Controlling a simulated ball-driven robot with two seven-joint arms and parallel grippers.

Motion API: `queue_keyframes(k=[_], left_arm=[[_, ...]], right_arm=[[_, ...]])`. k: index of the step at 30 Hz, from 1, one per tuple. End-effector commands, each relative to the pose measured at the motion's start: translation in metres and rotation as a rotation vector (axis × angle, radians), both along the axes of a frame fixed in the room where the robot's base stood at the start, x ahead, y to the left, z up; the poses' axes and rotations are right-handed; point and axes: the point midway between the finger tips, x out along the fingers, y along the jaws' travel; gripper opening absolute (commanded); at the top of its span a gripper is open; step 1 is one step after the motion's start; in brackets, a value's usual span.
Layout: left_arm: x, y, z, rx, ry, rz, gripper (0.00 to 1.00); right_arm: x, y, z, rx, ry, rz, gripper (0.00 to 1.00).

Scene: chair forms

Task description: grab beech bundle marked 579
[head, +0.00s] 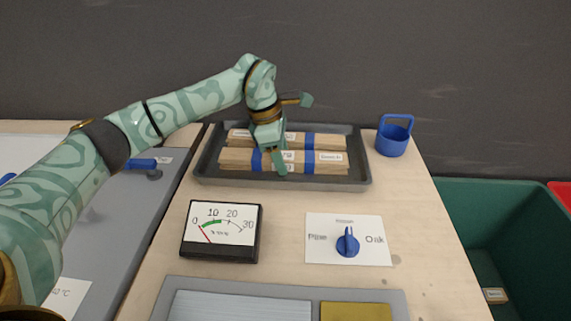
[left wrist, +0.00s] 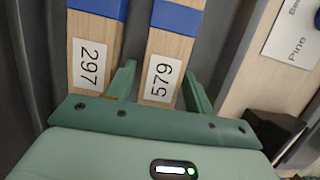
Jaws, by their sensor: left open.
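The beech bundle marked 579 (left wrist: 163,65) shows in the left wrist view, with a white number label and a blue band. My left gripper (left wrist: 160,88) is open, with one finger on each side of this bundle near its label; I cannot tell whether they touch it. In the head view my left gripper (head: 279,158) is down at the front bundle (head: 235,159) in the dark tray (head: 210,178) and partly covers its labels. A second bundle marked 297 (left wrist: 90,60) lies alongside, left of the left finger in the wrist view. My right gripper is not in view.
A meter (head: 221,232) and a Pine/Oak dial card (head: 325,250) lie in front of the tray. A green bin (head: 510,225) is at the right, beyond the table edge.

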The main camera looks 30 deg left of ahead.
Motion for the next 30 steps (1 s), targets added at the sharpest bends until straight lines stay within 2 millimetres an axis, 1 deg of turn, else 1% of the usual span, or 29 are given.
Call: queue_keyframes(k=[1, 5, 6, 8, 9, 10, 11, 18, 22, 26, 28, 30], left_arm=[[0.001, 0.000, -0.002, 0.000, -0.001, 0.000, 0.53], [0.000, 0.000, 0.001, -0.001, -0.003, 0.001, 0.53], [0.000, 0.000, 0.001, -0.001, -0.003, 0.001, 0.50], [0.000, 0.000, 0.001, -0.001, -0.003, 0.001, 0.33], [0.000, 0.000, 0.001, -0.001, -0.003, 0.001, 0.22], [0.000, 0.000, 0.001, -0.001, -0.003, 0.001, 0.14], [0.000, 0.000, 0.001, 0.000, -0.002, 0.001, 0.09], [0.001, 0.000, 0.001, 0.000, -0.004, 0.000, 0.10], [0.001, 0.000, 0.008, -0.001, -0.005, 0.000, 0.10], [0.001, 0.000, 0.025, -0.001, -0.008, 0.001, 0.10], [0.001, 0.000, 0.039, -0.001, -0.010, 0.001, 0.10], [-0.004, -0.008, 0.049, -0.001, -0.009, -0.003, 0.10]], right_arm=[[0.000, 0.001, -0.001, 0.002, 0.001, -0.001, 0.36], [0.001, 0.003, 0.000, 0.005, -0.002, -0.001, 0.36], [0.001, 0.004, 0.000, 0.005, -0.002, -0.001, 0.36], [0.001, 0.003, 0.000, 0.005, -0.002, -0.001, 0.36], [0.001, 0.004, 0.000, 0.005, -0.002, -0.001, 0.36], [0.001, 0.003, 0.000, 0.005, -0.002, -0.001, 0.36], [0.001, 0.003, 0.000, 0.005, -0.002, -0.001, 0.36], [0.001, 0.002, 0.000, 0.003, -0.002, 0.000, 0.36], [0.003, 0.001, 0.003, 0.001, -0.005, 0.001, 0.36], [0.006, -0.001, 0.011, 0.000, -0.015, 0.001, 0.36], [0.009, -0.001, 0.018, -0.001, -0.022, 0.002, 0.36], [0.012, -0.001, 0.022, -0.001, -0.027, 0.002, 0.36]])
